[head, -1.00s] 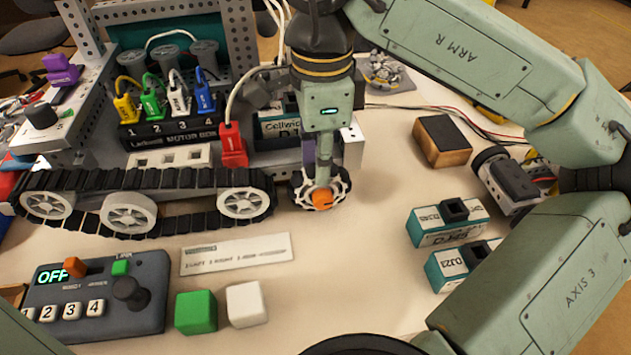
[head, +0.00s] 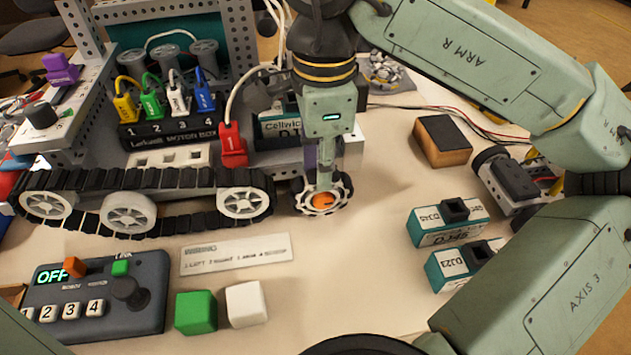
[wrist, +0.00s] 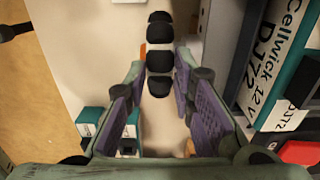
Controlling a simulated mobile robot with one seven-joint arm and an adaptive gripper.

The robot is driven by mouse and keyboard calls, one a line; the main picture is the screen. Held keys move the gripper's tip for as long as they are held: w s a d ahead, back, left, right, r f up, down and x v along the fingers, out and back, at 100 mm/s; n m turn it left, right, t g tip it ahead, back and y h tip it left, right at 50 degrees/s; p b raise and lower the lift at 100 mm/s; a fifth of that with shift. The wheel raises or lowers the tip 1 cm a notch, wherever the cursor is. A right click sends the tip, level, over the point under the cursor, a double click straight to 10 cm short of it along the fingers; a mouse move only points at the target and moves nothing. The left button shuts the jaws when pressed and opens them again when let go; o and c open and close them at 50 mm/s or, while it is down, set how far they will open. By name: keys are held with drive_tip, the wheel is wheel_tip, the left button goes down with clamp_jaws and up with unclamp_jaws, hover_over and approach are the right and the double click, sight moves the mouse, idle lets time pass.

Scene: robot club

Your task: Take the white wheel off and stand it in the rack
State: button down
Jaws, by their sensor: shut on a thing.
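The white wheel (head: 338,198) has a pale rim, black rollers and an orange hub in the head view. It stands upright at the right end of the tracked chassis. In the wrist view its black rollers (wrist: 159,60) show between the purple finger pads. My gripper (head: 322,183) points down and is shut on the wheel from above; its fingertips also show in the wrist view (wrist: 160,70). Whether the wheel still touches its axle is hidden. I cannot identify the rack for certain; a white block with square openings (head: 170,157) lies behind the track.
The black track (head: 130,215) runs left of the wheel. A teal battery (head: 280,123) and a red plug (head: 232,148) are close behind. Two teal batteries (head: 435,218) stand to the right. Green (head: 195,312) and white (head: 246,304) cubes lie in front.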

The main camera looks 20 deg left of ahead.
drive_tip(key=shift+s+d, duration=0.65)
drive_tip(key=shift+s, duration=0.3)
drive_tip(key=shift+s+d, duration=0.6)
drive_tip(key=shift+s, duration=0.35)
idle(0.5)
drive_tip(key=shift+r, duration=0.2)
drive_tip(key=shift+r+p, duration=2.1)
drive_tip(key=shift+r, duration=0.75)
drive_tip(key=shift+r, duration=0.1)
